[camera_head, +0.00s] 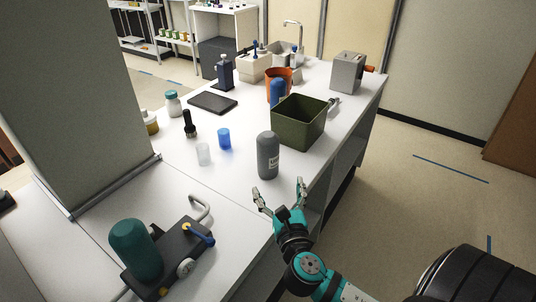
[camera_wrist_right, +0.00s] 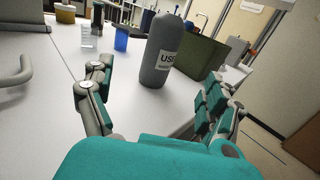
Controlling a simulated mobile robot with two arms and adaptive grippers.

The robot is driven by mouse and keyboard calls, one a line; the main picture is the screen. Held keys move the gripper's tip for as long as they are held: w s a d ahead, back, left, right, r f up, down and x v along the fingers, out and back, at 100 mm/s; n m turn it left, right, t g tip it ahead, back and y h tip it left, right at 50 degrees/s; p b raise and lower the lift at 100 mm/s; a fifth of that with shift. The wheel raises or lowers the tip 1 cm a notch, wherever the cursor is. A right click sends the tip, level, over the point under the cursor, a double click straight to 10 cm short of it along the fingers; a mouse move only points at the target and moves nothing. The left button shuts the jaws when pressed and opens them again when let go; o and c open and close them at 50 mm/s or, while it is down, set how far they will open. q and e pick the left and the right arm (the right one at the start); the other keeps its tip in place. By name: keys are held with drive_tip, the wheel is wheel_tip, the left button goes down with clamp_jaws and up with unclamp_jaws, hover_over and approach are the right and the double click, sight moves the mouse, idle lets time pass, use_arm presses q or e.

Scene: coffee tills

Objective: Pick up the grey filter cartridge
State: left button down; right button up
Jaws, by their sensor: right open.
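The grey filter cartridge (camera_head: 268,156) stands upright on the white counter near its front edge. It has a rounded top and a white label. In the right wrist view the cartridge (camera_wrist_right: 160,52) stands ahead, between the two fingers and beyond their tips, with part of its label readable as "US". My right gripper (camera_head: 281,190) is open and empty, just in front of the cartridge on the near side, with its fingers spread toward it. It also shows in the right wrist view (camera_wrist_right: 155,90). The cartridge appears apart from both fingers. My left gripper is not in view.
A dark green bin (camera_head: 298,122) stands close behind the cartridge. A blue cup (camera_head: 224,139) and a clear cup (camera_head: 204,154) stand to its left. A dark device with a teal cylinder (camera_head: 136,250) sits at the near left. A tall partition (camera_head: 75,90) blocks the left side.

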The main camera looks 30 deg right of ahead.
sight(269, 158)
drive_tip(key=x, duration=1)
drive_tip(key=shift+w+d+p, duration=0.15)
drive_tip(key=shift+w+p, duration=0.05)
drive_tip(key=shift+p, duration=0.1)
drive_tip(key=shift+x, duration=2.7)
drive_tip(key=shift+s+d, duration=0.15)
drive_tip(key=shift+d, duration=0.05)
drive_tip(key=shift+r, duration=0.1)
drive_tip(key=shift+c, duration=0.5)
drive_tip(key=c, duration=1.3)
drive_tip(key=shift+c, duration=0.8)
drive_tip(key=shift+r, duration=0.1)
